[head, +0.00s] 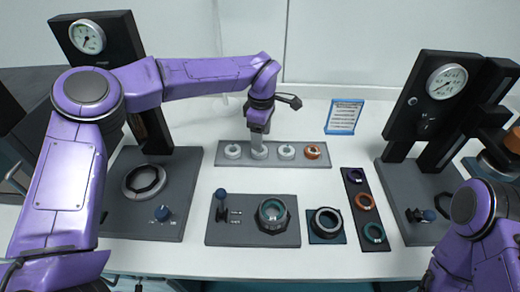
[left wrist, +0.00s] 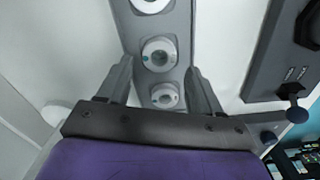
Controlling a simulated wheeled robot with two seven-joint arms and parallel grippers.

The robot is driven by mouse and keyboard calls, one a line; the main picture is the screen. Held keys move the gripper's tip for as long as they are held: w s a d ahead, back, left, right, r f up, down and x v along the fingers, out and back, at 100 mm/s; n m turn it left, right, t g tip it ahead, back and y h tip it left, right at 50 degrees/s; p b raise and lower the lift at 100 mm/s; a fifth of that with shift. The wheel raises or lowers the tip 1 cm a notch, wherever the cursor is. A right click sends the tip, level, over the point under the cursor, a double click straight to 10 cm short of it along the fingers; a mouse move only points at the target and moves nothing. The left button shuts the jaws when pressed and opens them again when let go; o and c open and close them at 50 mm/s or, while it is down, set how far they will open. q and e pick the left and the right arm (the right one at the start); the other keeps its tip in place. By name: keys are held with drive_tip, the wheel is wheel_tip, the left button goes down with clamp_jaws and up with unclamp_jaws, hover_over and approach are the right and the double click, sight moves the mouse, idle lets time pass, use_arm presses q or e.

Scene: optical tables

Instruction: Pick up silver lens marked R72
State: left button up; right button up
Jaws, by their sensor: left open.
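Three silver lenses sit in a row on a grey holder (head: 223,160): a left one (head: 232,151), a middle one (head: 259,153) and a right one (head: 286,151). No R72 mark is readable on any of them. My left gripper (head: 259,130) points down just above the middle silver lens. In the left wrist view, my left gripper's fingers (left wrist: 160,68) are apart, with the middle lens (left wrist: 159,53) about between their tips and nothing held. Another silver lens (left wrist: 165,95) lies closer to the gripper body. My right gripper is out of view.
An orange ring lens (head: 312,151) ends the row. In front are a panel with a blue-knobbed lever (head: 221,205), a black ring mount (head: 326,222) and a dark strip (head: 381,243) of coloured rings. Gauge stations stand left (head: 88,37) and right (head: 447,81). A printed card (head: 344,117) stands behind.

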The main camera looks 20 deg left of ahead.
use_arm(q)
drive_tip(key=f, duration=0.3)
drive_tip(key=f+p, duration=0.1)
drive_tip(key=f, duration=0.1)
drive_tip(key=shift+a+f, duration=0.1)
drive_tip(key=shift+a, duration=0.15)
drive_tip(key=c, duration=0.8)
